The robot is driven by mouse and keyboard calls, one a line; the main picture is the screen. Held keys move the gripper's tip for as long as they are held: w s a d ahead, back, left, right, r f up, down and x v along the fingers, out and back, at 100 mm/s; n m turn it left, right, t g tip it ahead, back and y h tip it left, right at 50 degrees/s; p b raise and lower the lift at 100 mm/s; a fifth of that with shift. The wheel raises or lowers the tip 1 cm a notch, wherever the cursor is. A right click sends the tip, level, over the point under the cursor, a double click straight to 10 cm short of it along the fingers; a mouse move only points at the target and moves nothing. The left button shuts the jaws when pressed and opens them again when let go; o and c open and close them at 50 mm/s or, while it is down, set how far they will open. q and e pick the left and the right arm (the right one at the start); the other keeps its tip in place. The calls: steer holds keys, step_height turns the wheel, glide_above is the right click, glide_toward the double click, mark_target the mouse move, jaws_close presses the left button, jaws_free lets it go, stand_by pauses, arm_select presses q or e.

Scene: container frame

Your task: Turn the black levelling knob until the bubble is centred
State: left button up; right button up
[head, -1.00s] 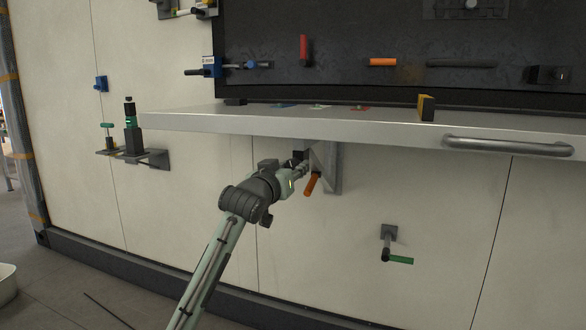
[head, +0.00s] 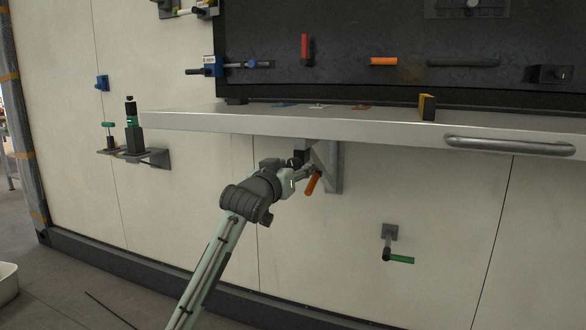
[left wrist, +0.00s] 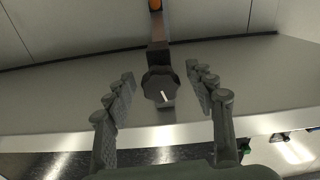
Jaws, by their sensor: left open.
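The black knob (left wrist: 160,86) has a faceted rim and a white mark on its face, in the middle of the left wrist view. It sits on a dark block under the pale shelf. My left gripper (left wrist: 160,74) is open, with one finger on each side of the knob and a visible gap to both. In the head view my left gripper (head: 309,174) is under the shelf, by the bracket, and the knob is not clearly made out there. No bubble can be made out in any view. My right gripper is not in view.
The shelf (head: 200,121) with its grey bar handle (head: 510,146) is just above my left gripper. An orange handle (head: 313,183) hangs close by the bracket (head: 334,168). A green-handled valve (head: 398,259) is lower right. The wall between is clear.

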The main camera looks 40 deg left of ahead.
arm_select(q)
steer(key=v, duration=1.2)
steer(key=shift+f, duration=0.1)
stand_by(0.6)
steer(key=s+d+f+m+g+h, duration=0.15)
steer(key=f+g, duration=0.25)
steer(key=f, duration=1.6)
steer(key=s+d+f+m+g+h, duration=0.15)
steer(key=f+g, duration=0.25)
steer(key=f, duration=1.7)
steer(key=s+d+f+m+g, duration=0.1)
steer(key=s+d+f+g, duration=0.2)
steer(key=s+f, duration=0.9)
steer(key=s+d+f+m+g, duration=0.1)
steer(key=s+d+f+g, duration=0.3)
steer(key=s+f, duration=0.9)
step_height(320, 180, down, 2)
steer(key=shift+s+d+f+m, duration=0.2)
steer(key=shift+d+m, duration=0.2)
steer(key=shift+d, duration=0.65)
